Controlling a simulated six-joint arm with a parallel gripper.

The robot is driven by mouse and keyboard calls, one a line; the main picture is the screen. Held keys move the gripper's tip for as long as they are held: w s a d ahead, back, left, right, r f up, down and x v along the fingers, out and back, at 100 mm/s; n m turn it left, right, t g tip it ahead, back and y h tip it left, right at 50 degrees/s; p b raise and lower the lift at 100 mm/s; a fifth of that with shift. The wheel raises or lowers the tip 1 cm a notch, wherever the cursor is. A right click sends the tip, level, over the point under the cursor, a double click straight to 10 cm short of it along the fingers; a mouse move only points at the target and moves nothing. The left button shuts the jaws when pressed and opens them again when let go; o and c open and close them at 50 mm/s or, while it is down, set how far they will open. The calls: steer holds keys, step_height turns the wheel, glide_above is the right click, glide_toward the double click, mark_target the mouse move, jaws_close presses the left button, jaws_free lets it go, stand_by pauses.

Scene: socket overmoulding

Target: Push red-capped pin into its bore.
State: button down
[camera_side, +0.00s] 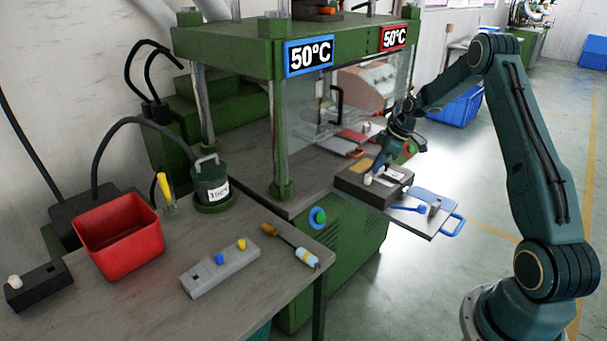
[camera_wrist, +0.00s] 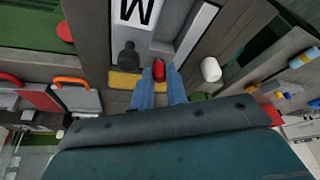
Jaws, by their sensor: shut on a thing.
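The red-capped pin shows in the wrist view as a red cap (camera_wrist: 158,70) between the tips of my gripper's blue fingers (camera_wrist: 160,86). My gripper is shut on it. In the side view my gripper (camera_side: 378,168) is low over the dark mould block (camera_side: 347,184) at the front of the press, and the red cap cannot be made out there. In the wrist view the cap lies over the edge of a grey recess (camera_wrist: 183,48) in the block. The pin's shank and its bore are hidden, so I cannot tell how deep it sits.
A white peg (camera_wrist: 211,69) stands close right of my fingers, and a dark plug-like part (camera_wrist: 128,58) is close left. A blue-handled tray (camera_side: 437,220) lies beside the block. A grey holder (camera_side: 205,282) with blue and yellow pins and a red bin (camera_side: 120,240) are on the bench.

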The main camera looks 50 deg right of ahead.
stand_by(0.3)
steer(key=c, duration=1.3)
jaws_free()
steer(key=v, duration=1.3)
steer(key=shift+s+d+r, duration=0.1)
steer(key=shift+r, duration=0.3)
